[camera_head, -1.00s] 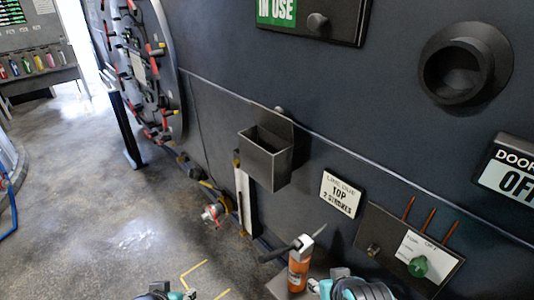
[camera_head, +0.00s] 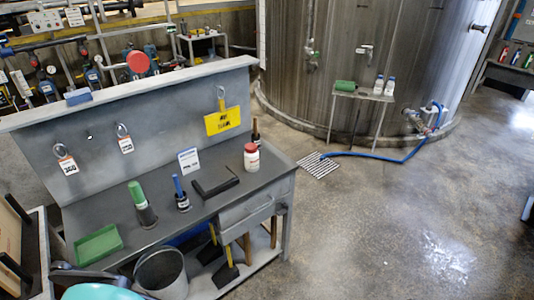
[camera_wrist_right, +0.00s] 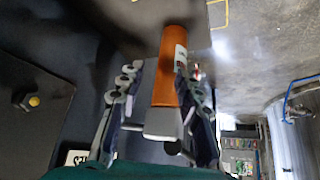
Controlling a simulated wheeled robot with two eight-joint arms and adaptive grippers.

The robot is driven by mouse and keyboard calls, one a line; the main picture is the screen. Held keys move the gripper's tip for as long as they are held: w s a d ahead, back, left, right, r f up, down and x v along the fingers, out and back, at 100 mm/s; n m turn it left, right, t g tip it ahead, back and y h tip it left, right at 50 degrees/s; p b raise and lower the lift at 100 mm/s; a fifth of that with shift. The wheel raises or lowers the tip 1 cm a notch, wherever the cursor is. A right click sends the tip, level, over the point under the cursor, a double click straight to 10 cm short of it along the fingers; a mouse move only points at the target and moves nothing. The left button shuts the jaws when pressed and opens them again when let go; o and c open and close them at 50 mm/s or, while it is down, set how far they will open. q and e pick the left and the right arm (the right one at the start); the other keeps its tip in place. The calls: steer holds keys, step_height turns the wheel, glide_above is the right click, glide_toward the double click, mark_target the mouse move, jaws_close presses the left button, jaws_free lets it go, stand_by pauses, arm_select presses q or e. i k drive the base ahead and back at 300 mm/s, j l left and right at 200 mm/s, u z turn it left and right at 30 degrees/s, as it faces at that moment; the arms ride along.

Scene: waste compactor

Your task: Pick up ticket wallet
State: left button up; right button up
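I cannot tell for certain which thing is the ticket wallet. A yellow pouch-like piece with dark print (camera_head: 222,122) hangs from a ring on the back panel of the grey workbench, and a flat black item (camera_head: 215,185) lies on the bench top. In the right wrist view, the fingers of my right gripper (camera_wrist_right: 160,85) stand on either side of an orange canister (camera_wrist_right: 170,75) with a grey cap. Whether they press on it is unclear. A teal part of my arm (camera_head: 100,292) shows at the bottom left of the head view; no left fingers show.
The bench (camera_head: 235,203) also bears a white jar with a red lid (camera_head: 251,158), a green-topped bottle (camera_head: 142,205) and a green tray (camera_head: 98,244). A metal bucket (camera_head: 163,275) is in front. Floor to the right is clear, with a blue hose (camera_head: 385,157) farther back.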

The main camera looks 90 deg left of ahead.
mark_target(188, 160)
steer(key=k+u, duration=0.1)
steer(key=u, duration=1.8)
steer(key=l+u, duration=0.15)
steer(key=u, duration=1.55)
steer(key=i+l, duration=0.05)
